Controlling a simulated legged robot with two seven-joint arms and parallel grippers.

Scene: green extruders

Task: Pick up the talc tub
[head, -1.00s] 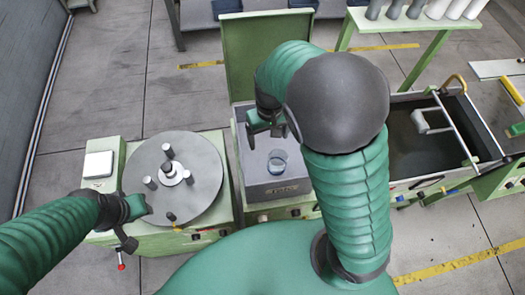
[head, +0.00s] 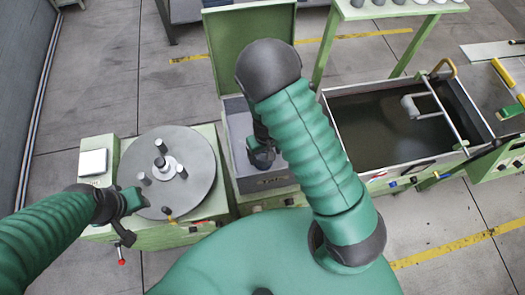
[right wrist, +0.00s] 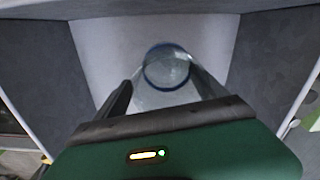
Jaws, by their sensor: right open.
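The talc tub, a clear round tub with a blue rim, shows in the right wrist view (right wrist: 168,68) inside the grey-walled bin (head: 282,180). My right gripper (head: 262,160) is down in this bin. In the right wrist view its two fingers (right wrist: 160,92) are open, one on each side of the tub's near part. I cannot tell whether they touch it. In the head view the gripper hides the tub. My left gripper (head: 128,208) hangs by the left edge of the round turntable; its jaws are not clear.
The grey turntable (head: 195,190) with several upright pegs stands left of the bin. The bin's green lid (head: 250,50) stands open behind it. A dark liquid tank (head: 380,125) with a metal frame is at the right. A green-framed table (head: 395,12) stands at the back.

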